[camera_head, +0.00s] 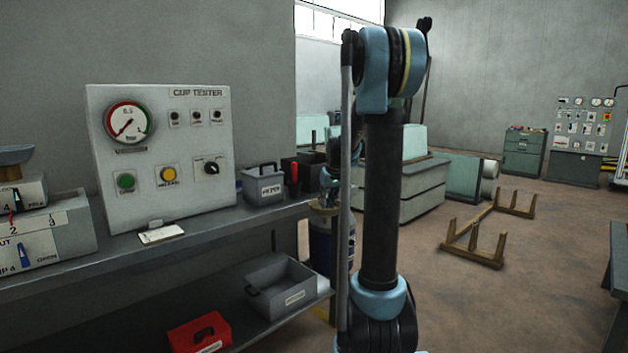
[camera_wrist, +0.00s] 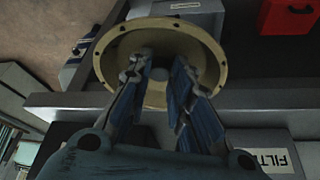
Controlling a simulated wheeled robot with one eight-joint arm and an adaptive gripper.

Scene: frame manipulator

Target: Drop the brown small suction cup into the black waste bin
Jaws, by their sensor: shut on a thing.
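My gripper (camera_wrist: 160,72) is shut on the brown small suction cup (camera_wrist: 110,62), a round tan-brown cup with a wide rim and small holes in it. Its open face shows in the wrist view, with the blue-padded fingers at its middle. In the head view my arm hides most of the gripper; a small brownish patch beside the bench end may be the cup. I cannot make out a clearly marked black waste bin. A dark open box (camera_head: 303,168) stands on the bench's right end, but I cannot tell whether it is the bin.
A grey lidded box (camera_head: 264,187) stands beside the cup tester panel (camera_head: 165,150). A grey open bin (camera_head: 281,292) and a red bin (camera_head: 199,335) sit on the lower shelf. A box labelled FILT (camera_wrist: 272,158) shows below the gripper.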

